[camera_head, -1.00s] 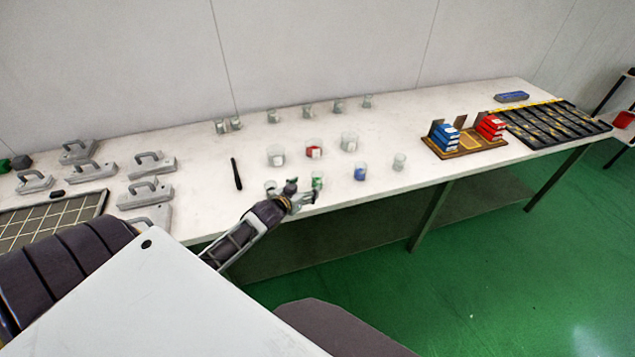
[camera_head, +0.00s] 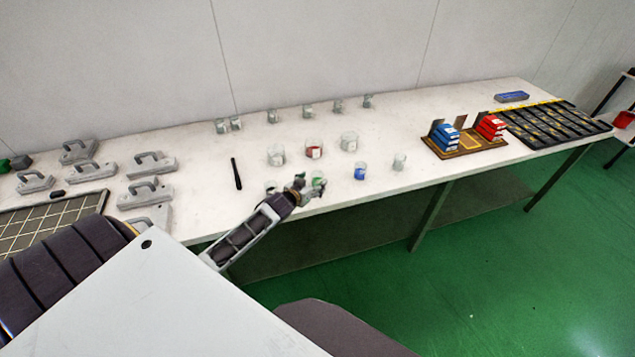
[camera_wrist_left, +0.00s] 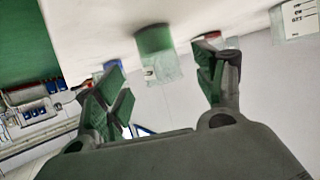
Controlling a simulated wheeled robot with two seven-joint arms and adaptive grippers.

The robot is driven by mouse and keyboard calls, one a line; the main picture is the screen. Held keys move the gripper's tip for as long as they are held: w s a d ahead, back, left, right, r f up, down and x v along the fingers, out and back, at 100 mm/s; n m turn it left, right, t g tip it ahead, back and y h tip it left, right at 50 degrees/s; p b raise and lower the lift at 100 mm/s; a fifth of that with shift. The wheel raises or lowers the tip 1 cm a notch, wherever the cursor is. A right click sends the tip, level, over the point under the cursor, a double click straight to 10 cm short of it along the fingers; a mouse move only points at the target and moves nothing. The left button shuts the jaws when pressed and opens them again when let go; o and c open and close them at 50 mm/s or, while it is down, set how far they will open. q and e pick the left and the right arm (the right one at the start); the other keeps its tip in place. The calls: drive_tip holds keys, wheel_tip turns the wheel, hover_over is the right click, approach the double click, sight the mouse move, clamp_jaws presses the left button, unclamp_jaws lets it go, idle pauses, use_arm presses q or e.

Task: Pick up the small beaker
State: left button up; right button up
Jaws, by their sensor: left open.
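Small glass beakers stand on the white table. One with green contents (camera_head: 318,179) is near the front edge, and it also shows in the left wrist view (camera_wrist_left: 155,52). One with blue contents (camera_head: 360,172) and a clear one (camera_head: 399,162) stand to its right. Another (camera_head: 270,187), with dark green contents, is to its left. My left gripper (camera_head: 309,189) is open at the front edge, close by the green beaker. In the left wrist view the open fingers (camera_wrist_left: 163,78) stand either side of this beaker, with gaps. My right gripper is out of view.
A black rod (camera_head: 236,173) and grey handled blocks (camera_head: 151,190) lie left. A rack of blue and red boxes (camera_head: 463,152) is at right.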

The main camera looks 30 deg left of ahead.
sight(314, 182)
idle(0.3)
use_arm(q)
drive_tip(key=shift+x, duration=2.55)
drive_tip(key=shift+f, duration=0.15)
drive_tip(key=c, duration=1.2)
